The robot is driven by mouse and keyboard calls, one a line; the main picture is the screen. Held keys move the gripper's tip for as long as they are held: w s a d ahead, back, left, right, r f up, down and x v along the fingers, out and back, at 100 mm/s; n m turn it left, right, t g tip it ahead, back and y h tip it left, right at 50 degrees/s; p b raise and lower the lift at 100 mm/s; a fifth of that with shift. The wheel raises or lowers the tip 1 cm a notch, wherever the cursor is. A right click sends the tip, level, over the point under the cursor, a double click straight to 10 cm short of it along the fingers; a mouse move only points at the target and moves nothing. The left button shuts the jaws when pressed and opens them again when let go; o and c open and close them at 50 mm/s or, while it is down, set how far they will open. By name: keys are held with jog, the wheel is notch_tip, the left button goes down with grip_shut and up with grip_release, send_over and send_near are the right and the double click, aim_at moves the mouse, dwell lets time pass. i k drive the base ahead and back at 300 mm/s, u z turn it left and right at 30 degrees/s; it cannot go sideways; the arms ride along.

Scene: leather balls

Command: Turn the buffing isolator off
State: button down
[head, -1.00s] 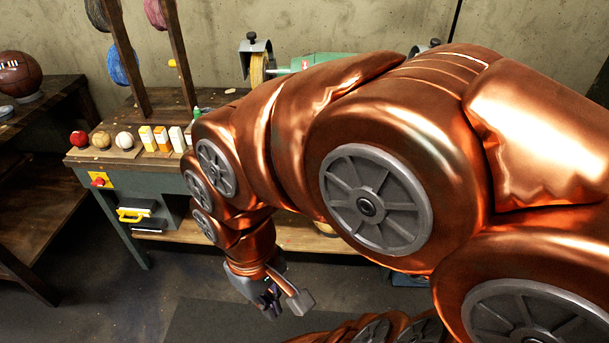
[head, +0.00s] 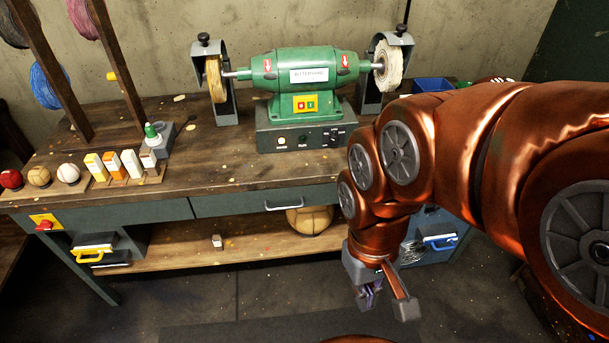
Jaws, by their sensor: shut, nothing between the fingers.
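A red switch knob (head: 44,225) sits on a yellow plate (head: 46,218) at the front left corner of the workbench; no label is readable. The green buffing machine (head: 305,72) stands at the back of the bench, with a yellow panel of red and green buttons (head: 305,103) on its pedestal. A dark control box (head: 300,136) with a lit button and small knobs is below it. My gripper (head: 385,302) is shut and empty, pointing down in front of the bench, well to the right of the red knob and apart from everything.
Several balls (head: 39,176) and small cartons (head: 113,164) line the bench's left front edge. A tan ball (head: 310,218) lies on the lower shelf. The floor (head: 190,292) left of my gripper is clear.

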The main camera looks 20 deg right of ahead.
aim_at(44, 223)
jog(key=u, duration=1.5)
jog(key=k, duration=0.45)
jog(key=u, duration=0.7)
jog(key=i, duration=0.45)
jog(key=u, duration=0.55)
jog(key=i, duration=1.35)
jog(key=z, duration=0.15)
